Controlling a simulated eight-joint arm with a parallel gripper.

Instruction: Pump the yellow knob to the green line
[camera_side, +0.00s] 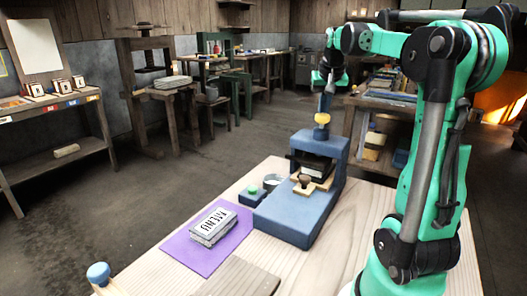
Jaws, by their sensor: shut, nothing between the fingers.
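The yellow knob (322,118) sits on top of the blue press (299,205), above its upper arm. A short blue collar is under the knob. My gripper (325,104) points down directly over the knob, with its fingers shut and empty. Its tips are at or just above the knob's top; I cannot tell whether they touch. A dark plate (314,164) hangs under the press's upper arm, above a light wooden piece with a brown knob (305,180). I cannot make out a green line at this size.
On the light wooden table (330,262), a MENU block (213,226) lies on a purple mat (190,251). A green-topped piece (252,191) and a round tin (271,181) stand left of the press. A blue ball handle (98,272) is at front left.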

